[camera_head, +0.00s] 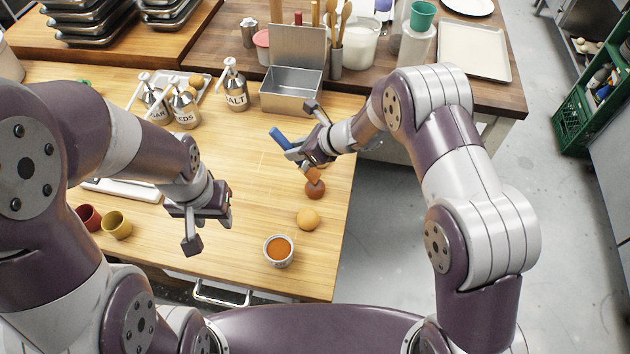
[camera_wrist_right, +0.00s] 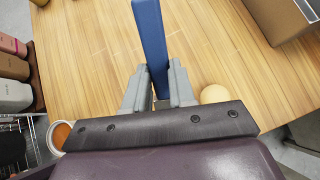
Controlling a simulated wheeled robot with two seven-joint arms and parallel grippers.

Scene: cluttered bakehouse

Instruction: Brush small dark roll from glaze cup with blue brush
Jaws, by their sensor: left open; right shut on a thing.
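The small dark roll (camera_head: 315,189) sits on the wooden table near its right edge. The blue brush (camera_head: 280,139) is held tilted in my right gripper (camera_head: 304,158), its orange-brown bristles at the top of the dark roll, seemingly touching it. In the right wrist view the blue handle (camera_wrist_right: 151,45) stands between the two fingers (camera_wrist_right: 158,88); the bristles and dark roll are hidden there. The glaze cup (camera_head: 278,258), white with orange-brown glaze, stands near the table's front edge. It also shows at the lower left of the wrist view (camera_wrist_right: 60,134). My left gripper (camera_head: 208,222) is open and empty above the table.
A pale round roll (camera_head: 308,219) sits between the dark roll and the glaze cup. A red cup (camera_head: 88,217) and a yellow cup (camera_head: 117,225) stand at left. Shakers (camera_head: 234,91) and an open metal tin (camera_head: 290,95) stand further back. The mid-table is clear.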

